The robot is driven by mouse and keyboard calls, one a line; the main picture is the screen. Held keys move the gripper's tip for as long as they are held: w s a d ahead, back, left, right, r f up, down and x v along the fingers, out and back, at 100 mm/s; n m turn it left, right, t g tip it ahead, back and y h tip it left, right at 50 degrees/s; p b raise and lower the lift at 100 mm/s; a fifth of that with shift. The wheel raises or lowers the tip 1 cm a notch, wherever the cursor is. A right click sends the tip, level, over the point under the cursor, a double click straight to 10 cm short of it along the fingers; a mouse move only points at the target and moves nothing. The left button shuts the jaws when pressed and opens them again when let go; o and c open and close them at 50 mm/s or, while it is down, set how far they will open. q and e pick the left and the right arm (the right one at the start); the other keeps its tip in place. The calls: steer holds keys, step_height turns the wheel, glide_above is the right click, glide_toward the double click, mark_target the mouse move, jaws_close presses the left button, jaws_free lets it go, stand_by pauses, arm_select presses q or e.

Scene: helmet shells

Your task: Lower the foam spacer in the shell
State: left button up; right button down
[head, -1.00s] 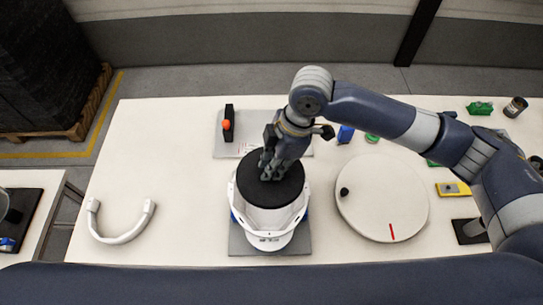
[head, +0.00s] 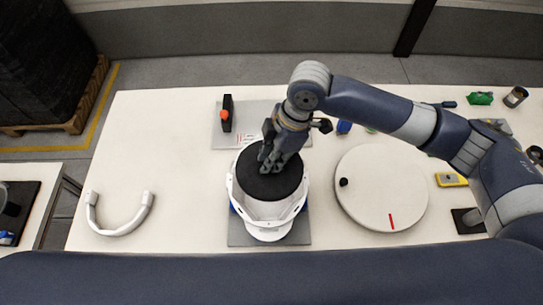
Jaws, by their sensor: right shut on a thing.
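The white helmet shell (head: 266,229) sits on a grey plate (head: 240,238) at the middle of the table, with bits of blue showing at its sides. The round black foam spacer (head: 262,188) lies over the shell's opening, within its rim at the front. How deep it sits cannot be told. My right gripper (head: 268,166) points down at the far part of the spacer and is shut on it. The fingertips are partly lost against the black foam. My left gripper is not in view.
A white turntable (head: 382,190) with a black knob and red mark stands to the right. A white curved band (head: 120,228) lies at the left. A grey plate (head: 220,133) with a black and orange clamp (head: 226,113) is behind. Small parts lie at the far right.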

steer(key=f+b, duration=0.1)
steer(key=f, duration=0.2)
steer(key=f+b, duration=0.2)
steer(key=f, duration=0.2)
steer(key=f+b, duration=0.1)
steer(key=f, duration=0.2)
steer(key=shift+s+d+f, duration=0.1)
steer(key=shift+s+f, duration=0.15)
steer(key=shift+s, duration=0.05)
stand_by(0.9)
steer(key=shift+d+f+b, duration=0.1)
steer(key=shift+f+b, duration=0.05)
steer(key=shift+b, duration=0.15)
steer(key=c, duration=1.4)
jaws_free()
steer(key=shift+w, duration=0.15)
